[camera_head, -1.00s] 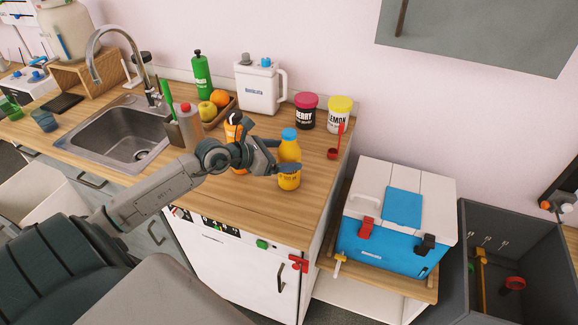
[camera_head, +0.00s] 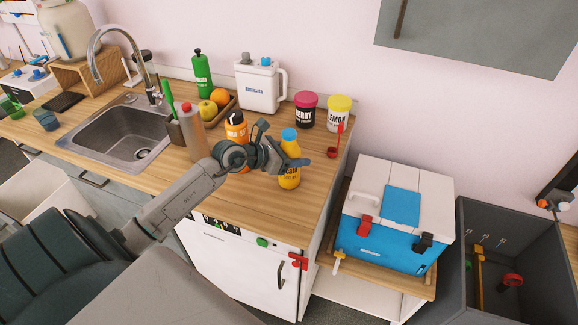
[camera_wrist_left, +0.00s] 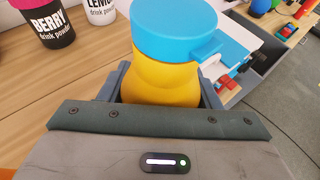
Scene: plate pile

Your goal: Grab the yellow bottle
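The yellow bottle (camera_head: 289,177) with a blue cap stands upright on the wooden counter near its right front part. My left gripper (camera_head: 285,148) is at the bottle's upper half, with its fingers open on either side; one finger crosses in front of the bottle. In the left wrist view the yellow bottle (camera_wrist_left: 160,80) sits between the two fingers, its blue cap toward the camera. The fingers are close to its sides; contact is hard to tell. The bottle's lower part is hidden there. My right gripper is not in view.
An orange bottle (camera_head: 236,128) stands just left of the gripper. Berry (camera_head: 305,112) and lemon (camera_head: 339,113) tubs and a red scoop (camera_head: 333,152) are behind and right. A white jug (camera_head: 259,88) and fruit tray (camera_head: 222,107) are farther back. A blue-white cooler (camera_head: 385,244) sits lower right.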

